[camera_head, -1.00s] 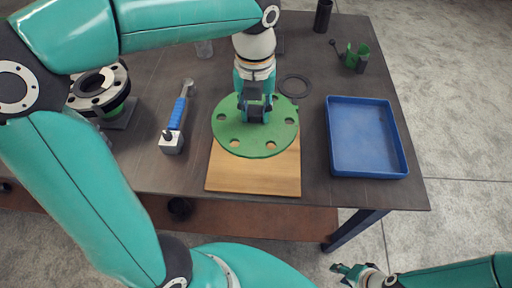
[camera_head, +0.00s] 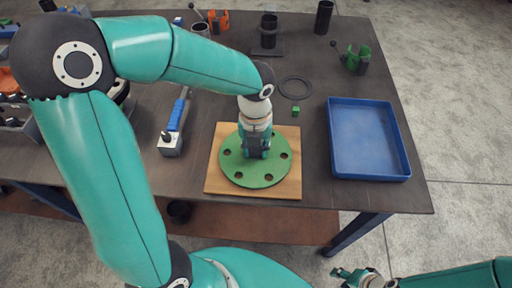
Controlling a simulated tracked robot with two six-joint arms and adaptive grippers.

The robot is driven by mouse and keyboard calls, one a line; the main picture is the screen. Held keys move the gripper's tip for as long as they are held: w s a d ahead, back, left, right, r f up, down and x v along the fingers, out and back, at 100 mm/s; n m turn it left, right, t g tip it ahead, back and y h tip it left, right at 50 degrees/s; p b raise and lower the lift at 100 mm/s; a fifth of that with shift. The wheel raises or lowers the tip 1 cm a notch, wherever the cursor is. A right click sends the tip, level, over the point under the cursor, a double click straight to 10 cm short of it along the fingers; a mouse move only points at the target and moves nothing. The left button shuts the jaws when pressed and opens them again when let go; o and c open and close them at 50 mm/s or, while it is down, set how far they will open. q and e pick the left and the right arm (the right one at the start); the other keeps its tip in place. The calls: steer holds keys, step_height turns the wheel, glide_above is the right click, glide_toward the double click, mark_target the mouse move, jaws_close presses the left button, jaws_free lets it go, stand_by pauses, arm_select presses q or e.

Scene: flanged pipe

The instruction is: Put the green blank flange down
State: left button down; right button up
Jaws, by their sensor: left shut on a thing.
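The green blank flange (camera_head: 235,170) is a round disc with several bolt holes around its rim. It lies flat over the wooden board (camera_head: 220,190), and whether it touches the board is hard to tell. My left gripper (camera_head: 256,155) points down at the flange's middle and is shut on it; the fingertips are partly hidden by the gripper body. My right gripper (camera_head: 352,276) is low at the bottom right, off the table and away from the flange; its jaws are too small to judge.
A blue tray (camera_head: 368,140) stands right of the board. A gasket ring (camera_head: 295,87) and a small green block (camera_head: 295,111) lie behind it. A blue-handled tool (camera_head: 176,123) lies to the left. Black cylinders (camera_head: 323,17) and a green holder (camera_head: 357,58) stand at the back.

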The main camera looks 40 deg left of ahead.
mark_target(256, 148)
stand_by(0.3)
arm_select(q)
steer(key=c, duration=0.8)
jaws_free()
step_height(256, 148, up, 12)
steer(key=shift+r+p, duration=0.1)
steer(key=shift+p, duration=0.45)
